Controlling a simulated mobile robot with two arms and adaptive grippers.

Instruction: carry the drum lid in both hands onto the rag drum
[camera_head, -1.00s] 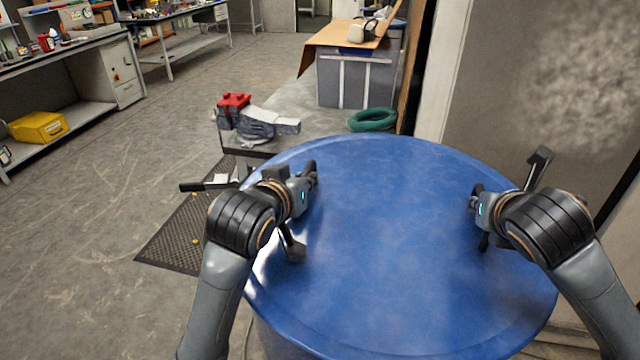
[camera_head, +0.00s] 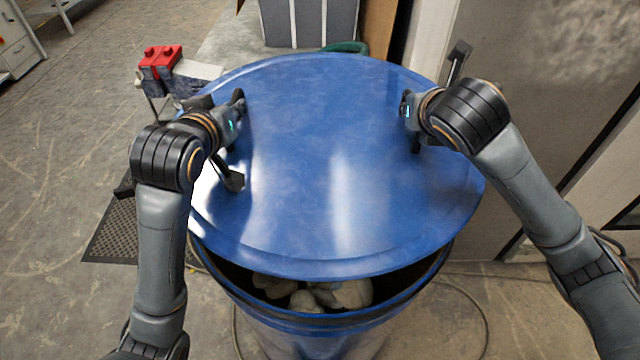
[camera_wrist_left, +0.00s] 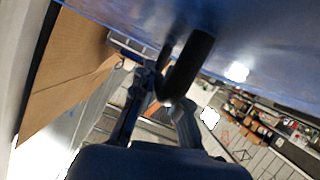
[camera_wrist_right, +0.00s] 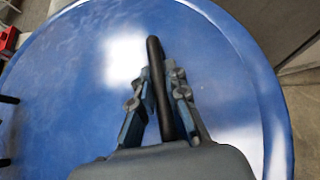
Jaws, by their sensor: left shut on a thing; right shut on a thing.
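The blue drum lid (camera_head: 320,180) is held between my two grippers above the rag drum (camera_head: 330,325). The drum is blue and open, with pale rags (camera_head: 345,293) showing inside at the near side. The lid covers the far part of the opening, and its near edge lies back from the drum's near rim. My left gripper (camera_head: 238,110) is shut on the lid's left handle, a dark bar in the left wrist view (camera_wrist_left: 187,68). My right gripper (camera_head: 408,110) is shut on the right handle, a black bar in the right wrist view (camera_wrist_right: 160,88). The far rim is hidden.
A dark perforated mat (camera_head: 112,232) lies at left. A grey wall stands at right. Floor at left is open.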

